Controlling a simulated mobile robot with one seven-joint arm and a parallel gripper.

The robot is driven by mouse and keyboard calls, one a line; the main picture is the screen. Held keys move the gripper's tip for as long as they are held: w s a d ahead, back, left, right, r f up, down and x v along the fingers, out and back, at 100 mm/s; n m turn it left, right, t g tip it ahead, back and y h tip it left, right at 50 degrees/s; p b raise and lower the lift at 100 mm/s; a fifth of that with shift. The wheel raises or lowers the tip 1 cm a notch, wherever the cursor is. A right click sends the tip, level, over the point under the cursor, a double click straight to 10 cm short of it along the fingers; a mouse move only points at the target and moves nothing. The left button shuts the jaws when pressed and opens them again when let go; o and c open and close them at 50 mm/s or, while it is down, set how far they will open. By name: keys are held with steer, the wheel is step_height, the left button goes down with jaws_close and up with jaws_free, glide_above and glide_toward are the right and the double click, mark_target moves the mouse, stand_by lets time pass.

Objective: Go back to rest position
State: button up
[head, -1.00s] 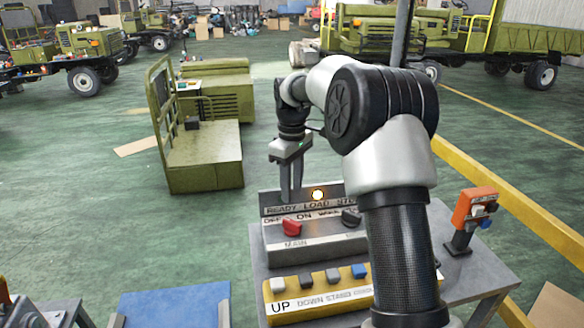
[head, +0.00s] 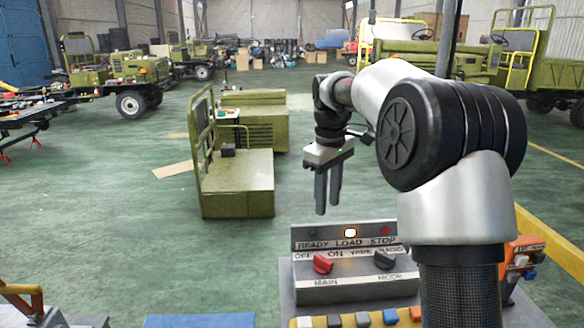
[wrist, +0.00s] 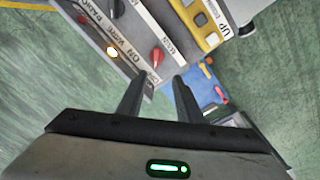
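My gripper (head: 328,190) hangs in the air above and behind the control panel (head: 350,292) in the head view, its fingers pointing down. The two fingers stand a little apart with nothing seen between them; they also show in the wrist view (wrist: 160,92). The panel has a red MAIN knob (head: 323,264) and a dark MODE knob (head: 385,260). A lamp (head: 350,233) above the LOAD label is lit. The gripper touches nothing that I can see. My forearm hides the panel's right part.
A yellow button box (head: 407,316) lies in front of the panel. An orange device (head: 522,258) stands at the right, partly behind my arm. A green chassis cab (head: 235,180) stands on the floor beyond, left of my gripper. Open green floor (head: 110,240) lies at the left.

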steer(key=s+r+m+t, duration=0.15)
steer(key=s+r, duration=0.25)
steer(key=s, duration=0.4)
steer(key=s+r+m+t, duration=0.1)
steer(key=s+r+m, duration=0.25)
steer(key=s, duration=0.45)
steer(key=s+f+m+t, duration=0.1)
steer(key=s+f, duration=0.1)
steer(key=s, duration=0.5)
steer(key=s+f+m+t+p, duration=0.1)
steer(key=s+f+m, duration=0.1)
steer(key=s, duration=0.6)
steer(key=shift+s+d+f, duration=0.15)
steer(key=shift+s+f, duration=0.05)
steer(key=shift+f, duration=0.05)
steer(key=shift+t, duration=0.25)
